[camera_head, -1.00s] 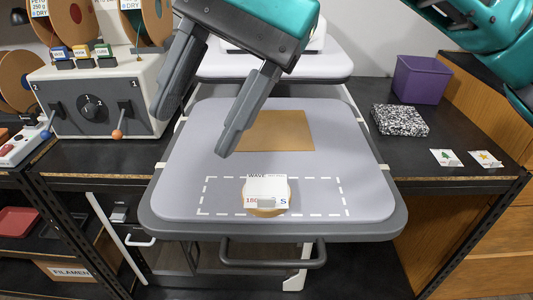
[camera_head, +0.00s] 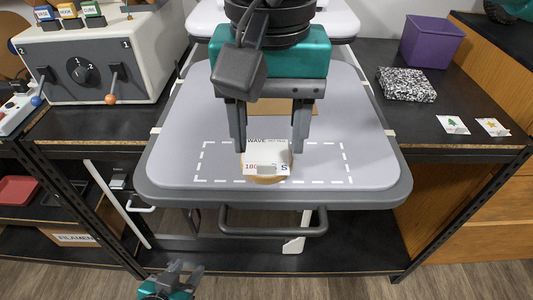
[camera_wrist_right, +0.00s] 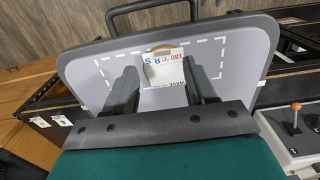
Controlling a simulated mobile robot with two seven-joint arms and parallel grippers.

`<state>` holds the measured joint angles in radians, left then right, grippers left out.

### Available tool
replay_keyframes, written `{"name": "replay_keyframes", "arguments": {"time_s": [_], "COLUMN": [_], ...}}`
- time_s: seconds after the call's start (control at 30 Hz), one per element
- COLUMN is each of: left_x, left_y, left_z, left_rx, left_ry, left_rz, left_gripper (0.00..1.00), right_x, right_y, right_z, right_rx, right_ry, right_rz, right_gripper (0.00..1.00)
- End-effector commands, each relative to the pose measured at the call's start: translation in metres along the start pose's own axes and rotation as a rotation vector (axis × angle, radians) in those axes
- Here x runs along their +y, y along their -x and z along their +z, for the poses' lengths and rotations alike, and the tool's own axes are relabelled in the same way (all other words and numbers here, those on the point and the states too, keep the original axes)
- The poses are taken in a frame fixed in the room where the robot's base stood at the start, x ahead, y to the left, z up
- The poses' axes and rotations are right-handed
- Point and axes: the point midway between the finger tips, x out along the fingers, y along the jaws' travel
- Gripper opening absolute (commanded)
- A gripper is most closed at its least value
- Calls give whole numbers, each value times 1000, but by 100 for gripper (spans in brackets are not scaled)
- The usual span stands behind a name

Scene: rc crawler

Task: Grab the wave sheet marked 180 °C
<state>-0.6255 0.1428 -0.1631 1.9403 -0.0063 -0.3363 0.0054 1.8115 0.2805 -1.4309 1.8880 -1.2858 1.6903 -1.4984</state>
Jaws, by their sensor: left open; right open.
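The white wave sheet (camera_head: 267,160), printed "WAVE", "180" and "S", sits on a round tan disc (camera_head: 266,180) inside a dashed white rectangle on the grey board. It also shows in the right wrist view (camera_wrist_right: 164,70), where "180 °C" reads upside down. My right gripper (camera_head: 269,148) is open, with one finger on each side of the sheet's far part. In the right wrist view its fingers (camera_wrist_right: 160,68) flank the sheet, with gaps visible; I cannot tell their exact height. My left gripper (camera_head: 184,268) is open and empty at the bottom, low in front of the board.
The grey board (camera_head: 180,150) has a dark handle (camera_head: 273,221) at its front. A control box (camera_head: 90,65) with levers stands at the left. A purple bin (camera_head: 431,42), a speckled block (camera_head: 406,84) and two small cards (camera_head: 453,124) are at the right.

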Motion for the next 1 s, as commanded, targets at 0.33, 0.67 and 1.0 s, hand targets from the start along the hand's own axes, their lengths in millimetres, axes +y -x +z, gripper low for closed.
{"name": "replay_keyframes", "arguments": {"time_s": [0.33,0.67,1.0], "left_x": [0,0,0], "left_y": [2,2,2], "left_z": [-2,-2,-2], "left_rx": [-1,0,0], "left_ry": [0,0,0], "left_rz": [0,0,0], "left_gripper": [43,43,43], "right_x": [-3,-3,-3], "right_y": [-41,-41,-41], "right_z": [1,1,1], "right_rx": [-1,-1,-1], "right_ry": [1,1,1], "right_rz": [0,0,0], "right_gripper": [55,44,11]}}
